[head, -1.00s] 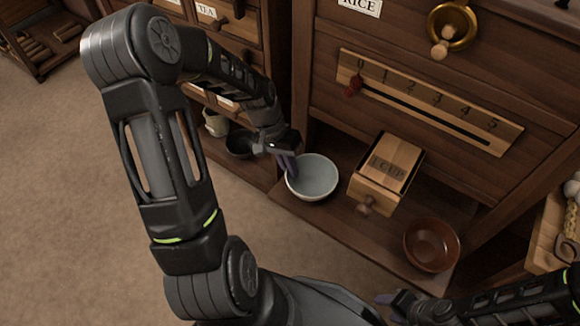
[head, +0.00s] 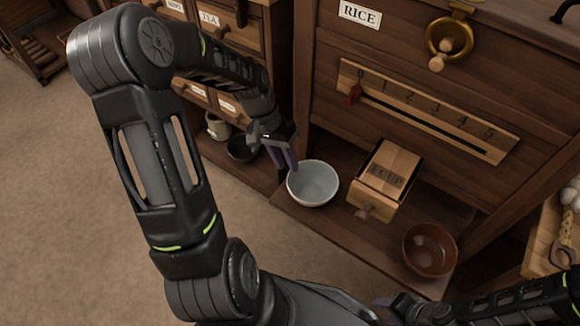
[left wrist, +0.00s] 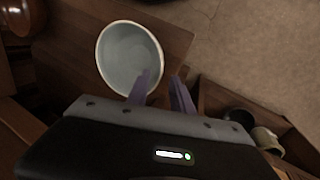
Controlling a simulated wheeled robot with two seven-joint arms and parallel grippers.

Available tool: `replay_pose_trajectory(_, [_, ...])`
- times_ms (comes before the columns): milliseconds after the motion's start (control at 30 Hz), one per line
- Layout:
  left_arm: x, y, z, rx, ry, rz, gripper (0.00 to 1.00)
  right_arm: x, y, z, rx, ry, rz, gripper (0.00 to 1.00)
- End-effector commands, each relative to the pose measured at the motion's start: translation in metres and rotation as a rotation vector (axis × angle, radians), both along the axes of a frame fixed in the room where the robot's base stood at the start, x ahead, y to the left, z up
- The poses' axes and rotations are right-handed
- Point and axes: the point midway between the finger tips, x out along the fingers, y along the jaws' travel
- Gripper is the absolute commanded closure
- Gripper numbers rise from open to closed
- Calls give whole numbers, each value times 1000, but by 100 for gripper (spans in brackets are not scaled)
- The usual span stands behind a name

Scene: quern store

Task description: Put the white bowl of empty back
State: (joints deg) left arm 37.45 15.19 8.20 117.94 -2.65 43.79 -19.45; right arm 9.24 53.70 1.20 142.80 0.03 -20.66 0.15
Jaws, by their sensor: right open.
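The white bowl (head: 313,184) stands upright on the wooden ledge of the rice cabinet, left of the 1 CUP wooden box. It looks empty inside. My left gripper (head: 288,157) is just above and beside the bowl's far left rim. In the left wrist view, the bowl (left wrist: 124,62) lies left of the spread fingers (left wrist: 161,88). One finger overlaps its rim in the picture, and nothing shows held between them. My right gripper (head: 389,306) is open low in the head view, near the brown bowl, partly hidden by its own arm.
The 1 CUP box (head: 388,178) and a brown bowl (head: 431,249) are to the right on the ledge (head: 345,228). A dark bowl (head: 241,149) and a pale mug (head: 217,127) stand on the lower shelf at left. A slider scale (head: 425,108) is above.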

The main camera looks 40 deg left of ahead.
Motion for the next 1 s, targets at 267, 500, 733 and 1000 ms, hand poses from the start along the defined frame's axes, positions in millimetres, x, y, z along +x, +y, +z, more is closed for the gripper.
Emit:
replay_pose_trajectory(267, [-2,18,55,1,-2,1,73,-5,4,20,7,8,11,52])
replay_pose_trajectory(500, [-4,23,67,0,0,-1,73,-6,5,22,9,10,14,52])
replay_pose_trajectory(733, [-4,23,67,0,0,-1,73,-6,5,22,9,10,14,52])
replay_pose_trajectory(1000, [-4,23,67,0,0,-1,73,-5,5,22,8,9,13,52])
